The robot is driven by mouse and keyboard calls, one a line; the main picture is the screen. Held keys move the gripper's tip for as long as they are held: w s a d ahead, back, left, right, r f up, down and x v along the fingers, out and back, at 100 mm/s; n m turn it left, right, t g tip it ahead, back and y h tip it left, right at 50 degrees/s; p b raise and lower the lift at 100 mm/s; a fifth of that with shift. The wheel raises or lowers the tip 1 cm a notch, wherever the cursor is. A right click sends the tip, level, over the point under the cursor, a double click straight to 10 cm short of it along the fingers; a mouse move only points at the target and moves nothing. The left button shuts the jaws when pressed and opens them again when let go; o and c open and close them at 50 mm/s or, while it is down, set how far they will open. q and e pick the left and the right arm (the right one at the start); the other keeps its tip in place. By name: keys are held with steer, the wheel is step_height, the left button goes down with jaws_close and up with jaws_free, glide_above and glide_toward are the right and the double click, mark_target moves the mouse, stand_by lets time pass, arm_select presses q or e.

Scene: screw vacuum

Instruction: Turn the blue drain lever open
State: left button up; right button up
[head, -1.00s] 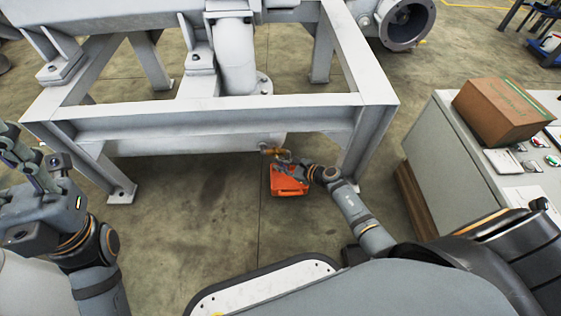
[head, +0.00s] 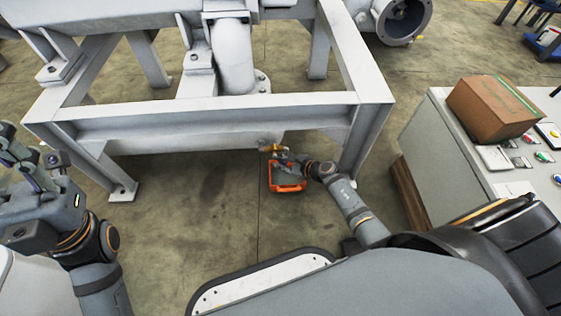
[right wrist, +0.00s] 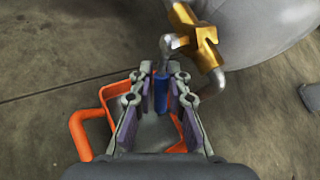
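The blue drain lever (right wrist: 161,92) shows in the right wrist view, on a metal stem below a brass valve (right wrist: 203,45). The valve also shows small in the head view (head: 272,149), under the grey frame. My right gripper (right wrist: 158,72) has one finger on each side of the lever. A gap shows between the lever and the left finger, so the gripper looks open around it. Contact with the right finger is unclear. In the head view my right gripper (head: 292,160) is small beside the valve. My left gripper (head: 28,165) is at the left edge, away from the valve, its opening unclear.
An orange-rimmed container (head: 288,187) is on the floor below the valve, under my right gripper. A grey steel frame (head: 215,115) stands above. At the right is a grey cabinet (head: 437,153) with a cardboard box (head: 494,109).

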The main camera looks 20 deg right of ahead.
steer(key=o, duration=0.3)
steer(key=v, duration=1.2)
